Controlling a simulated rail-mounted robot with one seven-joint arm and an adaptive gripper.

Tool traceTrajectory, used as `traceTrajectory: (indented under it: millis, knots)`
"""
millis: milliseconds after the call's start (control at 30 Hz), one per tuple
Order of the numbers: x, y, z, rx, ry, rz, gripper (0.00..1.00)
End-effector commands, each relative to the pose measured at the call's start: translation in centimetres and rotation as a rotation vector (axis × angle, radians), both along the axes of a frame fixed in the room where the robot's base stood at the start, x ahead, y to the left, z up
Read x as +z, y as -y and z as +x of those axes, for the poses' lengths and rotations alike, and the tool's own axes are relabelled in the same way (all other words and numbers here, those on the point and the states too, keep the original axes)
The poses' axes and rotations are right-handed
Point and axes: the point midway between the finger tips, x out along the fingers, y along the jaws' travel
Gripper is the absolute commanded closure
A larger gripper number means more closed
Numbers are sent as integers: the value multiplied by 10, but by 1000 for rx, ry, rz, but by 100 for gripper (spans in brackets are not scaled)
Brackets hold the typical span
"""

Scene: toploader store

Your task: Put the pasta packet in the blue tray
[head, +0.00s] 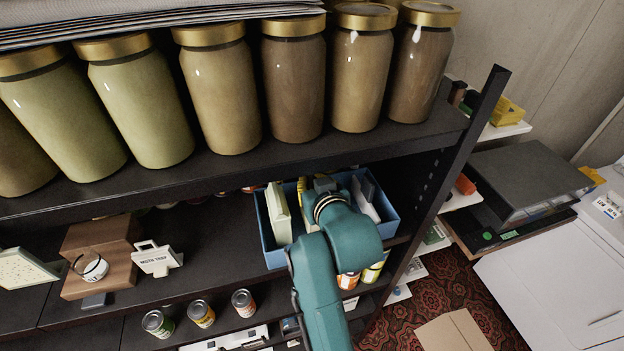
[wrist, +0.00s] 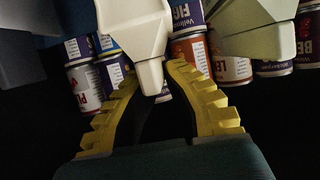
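The blue tray (head: 393,221) stands on the middle shelf in the head view, with upright boxes or packets in it. A cream box (head: 278,213) is at its left and pale flat items (head: 366,198) at its right. I cannot tell which, if any, is the pasta packet. My teal arm reaches over the tray and hides its middle; my gripper is hidden there. In the wrist view my gripper (wrist: 153,67) has two yellow ridged fingers with a gap between the tips. A white tapering object (wrist: 135,35) shows at that gap; whether it is gripped is unclear.
Several labelled cans (wrist: 187,50) show around the fingertips in the wrist view. Large jars (head: 294,80) line the shelf above the tray. A dark shelf post (head: 450,170) rises right of the tray. A white sign (head: 157,259) and a brown block (head: 98,251) stand to the left.

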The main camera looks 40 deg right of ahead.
Motion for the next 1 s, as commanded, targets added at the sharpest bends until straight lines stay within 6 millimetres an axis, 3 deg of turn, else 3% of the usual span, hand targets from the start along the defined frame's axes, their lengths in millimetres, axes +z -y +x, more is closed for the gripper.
traceTrajectory:
  millis: [233, 300, 400, 733, 1000]
  knots:
    - [-3, 0, 0, 0, 3, -1, 100]
    - [-4, 0, 0, 0, -1, 0, 82]
    - [-4, 0, 0, 0, -1, 0, 67]
    - [3, 0, -1, 0, 3, -1, 67]
    - [22, -27, -49, 1, 5, -3, 67]
